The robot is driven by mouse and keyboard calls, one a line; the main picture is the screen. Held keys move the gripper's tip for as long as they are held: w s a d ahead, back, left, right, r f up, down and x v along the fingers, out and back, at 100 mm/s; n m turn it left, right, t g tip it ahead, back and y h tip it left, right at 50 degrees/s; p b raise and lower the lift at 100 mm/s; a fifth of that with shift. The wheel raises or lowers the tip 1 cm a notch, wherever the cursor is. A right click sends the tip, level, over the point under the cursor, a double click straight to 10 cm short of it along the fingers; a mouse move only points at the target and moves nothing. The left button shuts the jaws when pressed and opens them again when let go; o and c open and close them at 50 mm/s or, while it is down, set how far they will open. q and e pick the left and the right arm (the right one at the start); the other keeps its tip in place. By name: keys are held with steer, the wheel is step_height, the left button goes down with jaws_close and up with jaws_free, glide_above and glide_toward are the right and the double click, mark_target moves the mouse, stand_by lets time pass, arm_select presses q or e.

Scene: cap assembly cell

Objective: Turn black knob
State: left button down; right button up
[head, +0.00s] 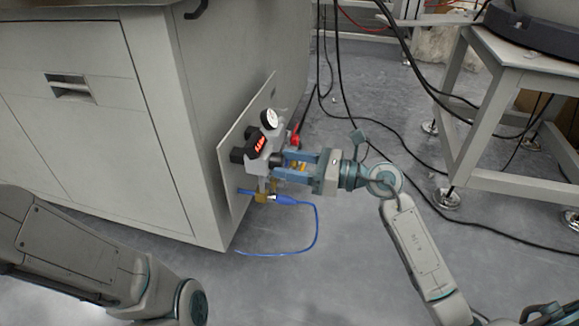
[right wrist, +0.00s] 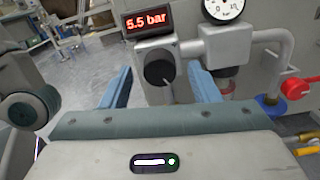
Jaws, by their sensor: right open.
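The black knob (right wrist: 159,68) is on the front of a grey regulator body in the right wrist view, below a red display (right wrist: 149,20) that reads 5.5 bar. In the head view the knob (head: 276,160) shows small at the fingertips. My right gripper (head: 285,163) is open, with its blue fingers pointing at the regulator. In the right wrist view the two fingers stand on the left and right of the knob, with gaps visible on both sides. Whether the fingertips reach past the knob's face is hard to tell. My left gripper is outside the view.
A round gauge (head: 269,118) sits atop the regulator panel (head: 234,184) on the cabinet's side (head: 190,130). A red valve handle (right wrist: 296,87) is to the right in the wrist view. A blue hose (head: 316,232) loops below. A white-framed stand (head: 510,105) and black cables are at right.

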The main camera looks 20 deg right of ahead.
steer(key=shift+w+a, duration=0.15)
steer(key=shift+a, duration=0.05)
steer(key=c, duration=1)
steer(key=shift+r+m+p, duration=0.25)
steer(key=shift+m+p, duration=0.25)
steer(key=shift+p, duration=0.75)
steer(key=shift+f, duration=0.25)
steer(key=o, duration=1)
